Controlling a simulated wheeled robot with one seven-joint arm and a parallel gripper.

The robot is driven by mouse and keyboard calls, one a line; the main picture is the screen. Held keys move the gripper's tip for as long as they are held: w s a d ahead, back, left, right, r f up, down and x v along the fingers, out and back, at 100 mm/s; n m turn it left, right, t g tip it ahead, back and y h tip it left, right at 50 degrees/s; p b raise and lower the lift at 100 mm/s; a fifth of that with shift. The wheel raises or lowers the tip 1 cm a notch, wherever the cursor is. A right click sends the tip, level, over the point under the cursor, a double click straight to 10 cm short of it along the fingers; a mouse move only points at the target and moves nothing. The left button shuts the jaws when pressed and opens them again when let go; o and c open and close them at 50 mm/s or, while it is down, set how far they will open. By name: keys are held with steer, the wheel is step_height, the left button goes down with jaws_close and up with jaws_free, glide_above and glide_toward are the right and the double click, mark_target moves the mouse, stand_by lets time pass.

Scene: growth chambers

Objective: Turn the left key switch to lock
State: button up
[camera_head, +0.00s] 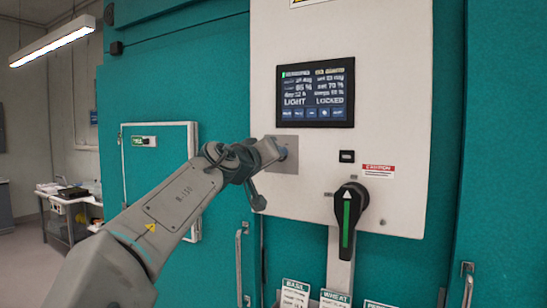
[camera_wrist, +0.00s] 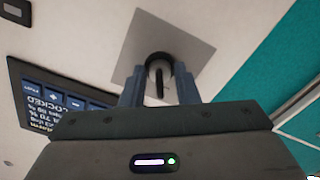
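The left key switch (camera_wrist: 160,66) is a round dark-rimmed lock on a square grey plate (camera_wrist: 198,47), with a thin dark key in its middle. In the wrist view my gripper (camera_wrist: 160,82) straddles the key, one finger on each side, with gaps between the fingers and the key. In the head view my gripper (camera_head: 274,152) reaches the grey plate (camera_head: 289,165) below the screen and hides most of the switch. The screen (camera_head: 316,92) reads "LIGHT LOCKED".
A black rotary handle (camera_head: 349,205) with a green stripe and white arrow is at lower right on the white panel (camera_head: 398,100). Teal doors flank the panel.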

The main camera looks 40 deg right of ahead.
steer(key=shift+a, duration=0.1)
steer(key=b+v, duration=0.4)
steer(key=v, duration=0.9)
steer(key=shift+s+a, duration=0.25)
stand_by(0.4)
